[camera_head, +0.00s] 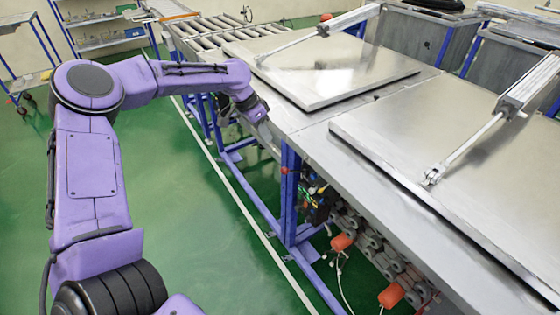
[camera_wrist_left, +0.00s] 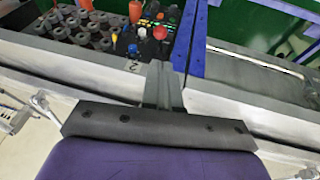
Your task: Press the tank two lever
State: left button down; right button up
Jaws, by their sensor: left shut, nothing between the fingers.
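My left gripper (camera_head: 268,130) is shut and empty beside the near edge of the metal table, by the far lid. In the left wrist view its closed fingers (camera_wrist_left: 163,75) point toward a valve and control cluster (camera_wrist_left: 150,38) with a red knob and small coloured parts. The fingers look apart from the knob, though depth is hard to judge. In the head view the cluster (camera_head: 319,200) sits below the table edge, beside a blue post. Which part is the tank two lever, I cannot tell. My right gripper is out of view.
Two flat metal lids, the far one (camera_head: 325,68) and the near one (camera_head: 470,140), lie closed with pneumatic cylinders attached. Orange-capped parts (camera_head: 341,242) stick out below the table edge. A blue post (camera_head: 290,190) stands beside the cluster. Green floor (camera_head: 200,240) is clear in front.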

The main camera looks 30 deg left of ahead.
aim_at(283, 168)
pick_arm(q)
jog(key=p+x, duration=0.2)
jog(key=x, duration=1)
jog(key=shift+f+p, duration=0.35)
jog(key=shift+f, duration=0.05)
jog(key=shift+f, duration=0.1)
